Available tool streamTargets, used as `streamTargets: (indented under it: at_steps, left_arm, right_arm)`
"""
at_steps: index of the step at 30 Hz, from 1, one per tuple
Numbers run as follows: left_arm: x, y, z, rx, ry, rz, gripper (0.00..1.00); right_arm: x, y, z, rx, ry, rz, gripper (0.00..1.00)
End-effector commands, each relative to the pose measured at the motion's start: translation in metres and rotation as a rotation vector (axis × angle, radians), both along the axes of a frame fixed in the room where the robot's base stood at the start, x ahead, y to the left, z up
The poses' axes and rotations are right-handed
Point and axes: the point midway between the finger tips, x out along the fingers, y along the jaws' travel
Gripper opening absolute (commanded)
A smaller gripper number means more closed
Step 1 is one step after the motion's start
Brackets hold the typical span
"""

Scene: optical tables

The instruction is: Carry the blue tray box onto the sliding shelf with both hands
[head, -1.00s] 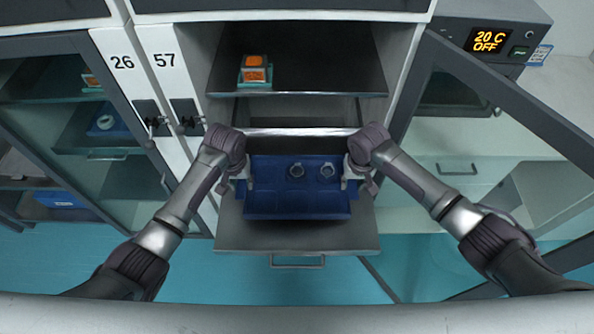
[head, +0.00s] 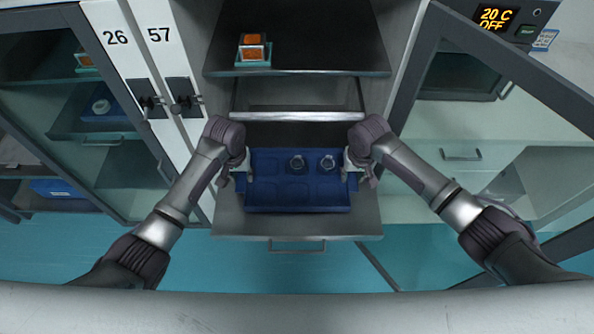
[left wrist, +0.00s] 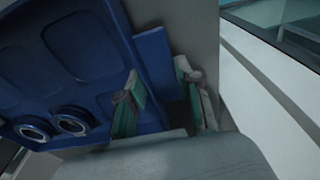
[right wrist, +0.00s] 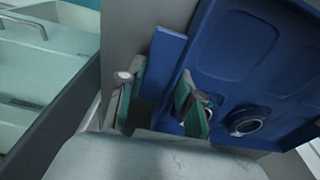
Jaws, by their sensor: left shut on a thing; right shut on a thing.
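The blue tray box (head: 297,200) is over the pulled-out sliding shelf (head: 228,222) in the head view. Two small round metal-rimmed items stand in its back row of compartments. It looks level; I cannot tell whether its underside touches the shelf. My left gripper (head: 248,174) is shut on the tray's left side, and my right gripper (head: 348,174) on its right side. In the left wrist view the fingers (left wrist: 162,100) straddle the tray's edge piece. The right wrist view shows the fingers (right wrist: 158,95) likewise at the other edge. The fingers partly hide both edges.
A shelf above (head: 320,62) carries an orange-topped item (head: 254,50). An open glass door (head: 520,75) stands to the right. Cabinet doors numbered 26 and 57 are on the left, with handles (head: 182,100) protruding. The shelf's front strip and its handle (head: 298,247) are clear.

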Motion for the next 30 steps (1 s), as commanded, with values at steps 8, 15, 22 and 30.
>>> streamTargets:
  at_steps: [8,15,22,30]
  left_arm:
    - [0.0,0.001,-0.007,0.003,0.001,0.001,0.6]
    - [0.0,0.0,-0.007,0.001,0.0,0.0,0.6]
    - [-0.001,0.0,0.013,0.0,-0.003,0.0,0.6]
    - [-0.008,0.0,0.07,0.0,-0.005,0.0,0.6]
  right_arm:
    - [0.0,-0.001,-0.007,-0.003,0.001,-0.001,0.6]
    - [0.0,0.0,-0.007,-0.001,0.0,0.0,0.6]
    - [0.0,0.0,-0.007,0.0,0.0,0.0,0.6]
    - [0.0,0.0,-0.007,0.0,0.0,0.0,0.6]
